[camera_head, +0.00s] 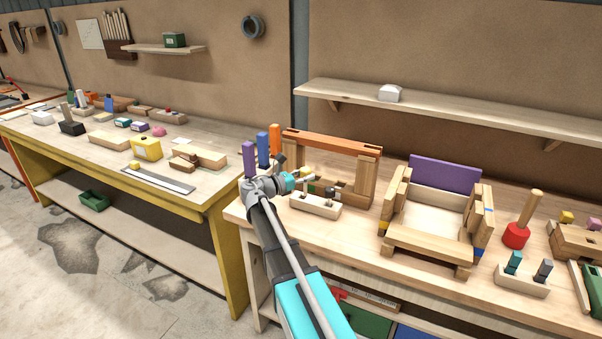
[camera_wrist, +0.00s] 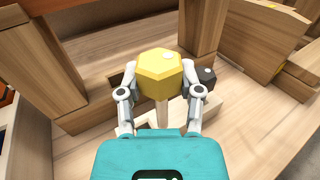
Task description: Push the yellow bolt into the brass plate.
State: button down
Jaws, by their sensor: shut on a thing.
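The yellow bolt (camera_wrist: 159,72) has a hexagonal head with a pale spot on top and a light shank (camera_wrist: 162,115) below it. My gripper (camera_wrist: 160,92) is shut on it, one grey finger at each side of the head. In the head view my gripper (camera_head: 311,181) is at the wooden frame with the orange top beam (camera_head: 330,142), above the bench. The bolt is too small and covered to make out clearly there. I cannot pick out the brass plate in either view, nor tell whether the shank is in a hole.
A dark block (camera_wrist: 208,75) is close by the right finger. A pale block with dark pegs (camera_head: 315,205) stands in front of the frame. Purple, blue and orange posts (camera_head: 262,148) stand left of it, and a wooden cradle (camera_head: 435,240) stands to the right.

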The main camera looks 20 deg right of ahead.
jog(key=s+a+r+p, duration=0.1)
jog(key=s+r+p, duration=0.4)
jog(key=s, duration=0.6)
jog(key=shift+a+r, duration=0.35)
jog(key=shift+r, duration=0.4)
